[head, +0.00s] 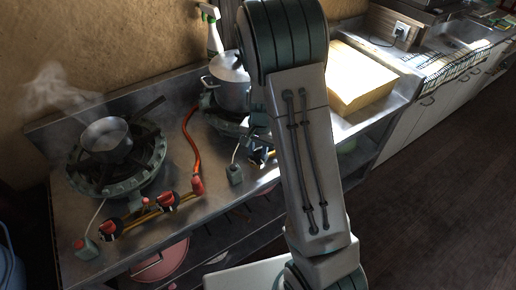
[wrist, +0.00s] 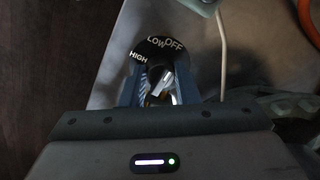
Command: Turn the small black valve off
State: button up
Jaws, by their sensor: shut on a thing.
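The small black valve's round dial (wrist: 160,48), marked HIGH, LOW and OFF, shows at the top middle of the wrist view. Its metallic handle (wrist: 163,83) stands between my two blue fingers, tilted up and to the right. My gripper (wrist: 158,88) is shut on this handle. In the head view my gripper (head: 260,152) is at the front edge of the steel counter, below the right burner, partly hidden by my arm. The valve can hardly be made out there.
A steaming pan (head: 106,138) sits on the left burner, with red-handled valves (head: 168,201) on a yellow pipe in front. A lidded pot (head: 231,84) stands on the right burner. A red hose (head: 188,130) runs between them. A pale block (head: 358,78) lies right of my arm.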

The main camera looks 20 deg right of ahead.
aim_at(260, 153)
dwell(0.5)
jog(key=o, duration=1)
jog(key=shift+r, duration=0.1)
jog(key=r, duration=1.3)
jog(key=shift+s+d+r, duration=0.25)
jog(key=shift+r, duration=0.1)
jog(key=s+r+n+t, duration=0.1)
jog(key=s+r+n, duration=0.1)
jog(key=s, duration=0.4)
jog(key=s+r+n, duration=0.2)
jog(key=s+n, duration=0.1)
jog(key=s, duration=0.4)
jog(key=s+r+n+t, duration=0.1)
jog(key=s+r+n, duration=0.1)
jog(key=s, duration=0.5)
jog(key=shift+s+a+r+n+t, duration=0.15)
jog(key=shift+a+r+n+t, duration=0.05)
jog(key=shift+a+n+t, duration=0.1)
